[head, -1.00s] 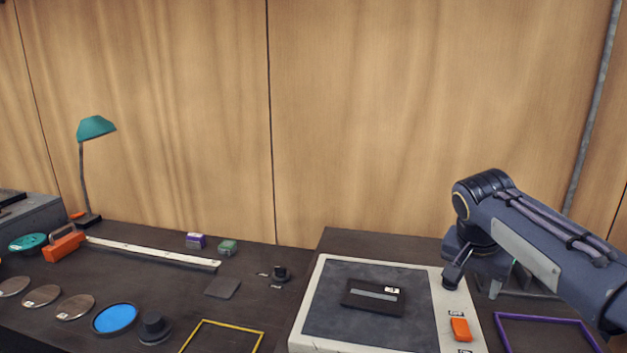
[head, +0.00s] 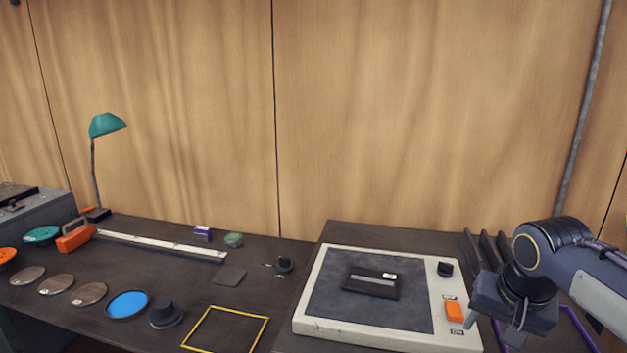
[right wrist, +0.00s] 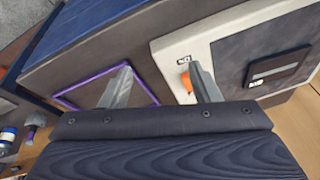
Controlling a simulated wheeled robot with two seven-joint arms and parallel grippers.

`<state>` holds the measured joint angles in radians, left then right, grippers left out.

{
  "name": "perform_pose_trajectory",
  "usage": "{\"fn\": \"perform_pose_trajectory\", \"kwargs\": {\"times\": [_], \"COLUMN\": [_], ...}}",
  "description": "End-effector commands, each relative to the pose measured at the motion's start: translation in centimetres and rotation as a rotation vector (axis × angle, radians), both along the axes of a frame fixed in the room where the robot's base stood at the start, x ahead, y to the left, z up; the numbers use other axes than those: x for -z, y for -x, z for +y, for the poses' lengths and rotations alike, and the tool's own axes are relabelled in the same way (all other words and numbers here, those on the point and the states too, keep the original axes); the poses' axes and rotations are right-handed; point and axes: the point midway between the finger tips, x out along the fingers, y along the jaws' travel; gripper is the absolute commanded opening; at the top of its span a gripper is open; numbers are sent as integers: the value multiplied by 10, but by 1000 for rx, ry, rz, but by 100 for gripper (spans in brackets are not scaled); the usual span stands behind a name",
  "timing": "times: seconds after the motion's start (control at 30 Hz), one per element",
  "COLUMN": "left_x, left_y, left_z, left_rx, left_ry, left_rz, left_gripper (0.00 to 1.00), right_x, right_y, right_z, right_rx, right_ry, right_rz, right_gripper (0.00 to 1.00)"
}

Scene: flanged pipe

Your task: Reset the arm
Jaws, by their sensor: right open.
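My right gripper (head: 492,325) is at the right edge of the table in the head view, beside the white-framed panel (head: 312,290). In the right wrist view its two fingers (right wrist: 160,88) are spread apart with nothing between them. They hang over the area between the purple square frame (right wrist: 72,97) and the panel's orange switch (right wrist: 186,81). My left gripper is not in view.
A dark flat device (head: 371,282) lies on the panel, with a black knob (head: 445,269) at its right.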

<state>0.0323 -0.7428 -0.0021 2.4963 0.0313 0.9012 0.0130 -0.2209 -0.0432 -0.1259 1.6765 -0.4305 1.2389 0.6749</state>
Motion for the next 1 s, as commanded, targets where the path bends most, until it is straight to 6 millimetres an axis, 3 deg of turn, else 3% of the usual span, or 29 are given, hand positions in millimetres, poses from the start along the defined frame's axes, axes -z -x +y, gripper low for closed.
{"fn": "perform_pose_trajectory", "kwargs": {"times": [0.17,0.4,0.5,0.67,1.0], "left_x": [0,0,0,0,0], "left_y": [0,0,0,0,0], "left_z": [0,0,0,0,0], "left_rx": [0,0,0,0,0], "left_ry": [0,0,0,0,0], "left_rz": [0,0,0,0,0], "left_gripper": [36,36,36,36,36], "right_x": [20,71,89,102,103], "right_y": [57,150,171,184,185], "right_z": [14,61,76,87,88], "right_rx": [-133,-343,-391,-424,-428], "right_ry": [-86,-185,-196,-198,-200], "right_rz": [-40,-172,-213,-244,-244], "right_gripper": [56,56,56,56,56]}}
